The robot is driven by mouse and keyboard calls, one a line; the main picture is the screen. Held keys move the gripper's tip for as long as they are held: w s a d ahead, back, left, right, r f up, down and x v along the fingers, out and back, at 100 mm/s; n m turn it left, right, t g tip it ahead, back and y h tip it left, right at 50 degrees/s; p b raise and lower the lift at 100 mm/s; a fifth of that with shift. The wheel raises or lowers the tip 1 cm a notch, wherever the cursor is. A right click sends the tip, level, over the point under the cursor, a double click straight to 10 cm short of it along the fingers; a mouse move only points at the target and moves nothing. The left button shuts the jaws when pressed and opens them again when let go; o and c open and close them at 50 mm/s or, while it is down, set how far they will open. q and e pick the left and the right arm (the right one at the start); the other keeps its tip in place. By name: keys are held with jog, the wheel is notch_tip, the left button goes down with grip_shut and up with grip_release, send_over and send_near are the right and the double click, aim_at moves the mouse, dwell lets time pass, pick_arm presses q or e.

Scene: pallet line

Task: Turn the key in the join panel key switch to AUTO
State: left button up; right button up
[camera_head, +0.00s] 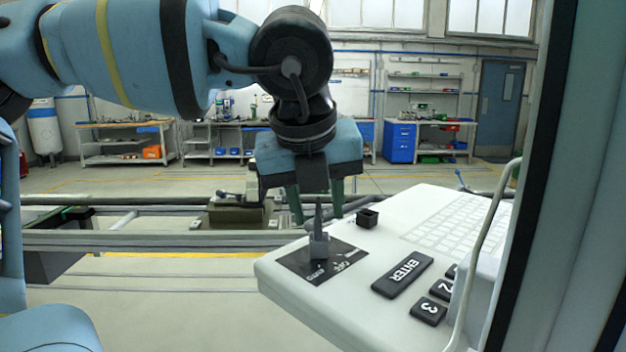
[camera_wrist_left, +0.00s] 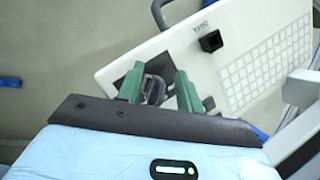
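The key (camera_head: 318,218) stands upright in the key switch (camera_head: 319,246) on a dark label plate (camera_head: 322,262) at the left corner of the white join panel (camera_head: 400,232). My left gripper (camera_head: 318,204) is above and behind the key, its two green fingers pointing down and apart. In the left wrist view the open fingers (camera_wrist_left: 159,92) are on either side of the switch, with the key (camera_wrist_left: 153,90) showing between them. I cannot tell whether they touch it. The label lettering is partly legible, and the AUTO mark cannot be made out. My right gripper is not in view.
A small black square socket (camera_head: 367,218) stands on the panel right of the key. A bent metal handle (camera_head: 484,255) and a tall post (camera_head: 575,180) bound the right side.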

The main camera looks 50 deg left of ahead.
pick_arm(q)
jog(key=shift+x, duration=0.85)
jog(key=shift+c, duration=0.2)
grip_shut()
